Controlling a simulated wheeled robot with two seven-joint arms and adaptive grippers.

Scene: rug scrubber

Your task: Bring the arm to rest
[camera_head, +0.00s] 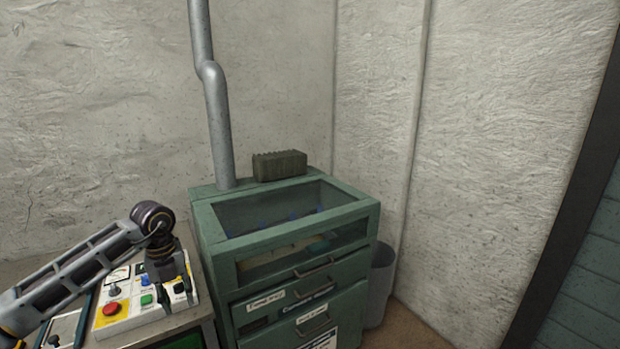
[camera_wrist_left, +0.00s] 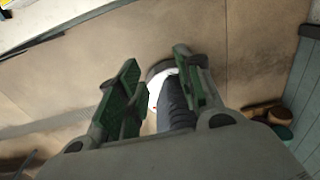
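My left arm comes in from the left in the head view. My left gripper (camera_head: 168,284) points down in front of the control panel (camera_head: 132,318), partly covering it. In the left wrist view my left gripper (camera_wrist_left: 156,62) shows two green-padded fingers spread apart, with nothing visibly clasped. A dark rounded shape with a white part shows beyond the gap between the fingers; I cannot tell what it is. My right gripper is in neither view.
A green cabinet (camera_head: 222,265) with a glass top and drawers stands right of the panel. A grey pipe (camera_head: 217,120) rises behind it, and a ribbed block (camera_head: 280,165) lies on top. A grey bin (camera_head: 381,285) stands at its right. Brown shoe-like items (camera_wrist_left: 275,122) lie on the floor.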

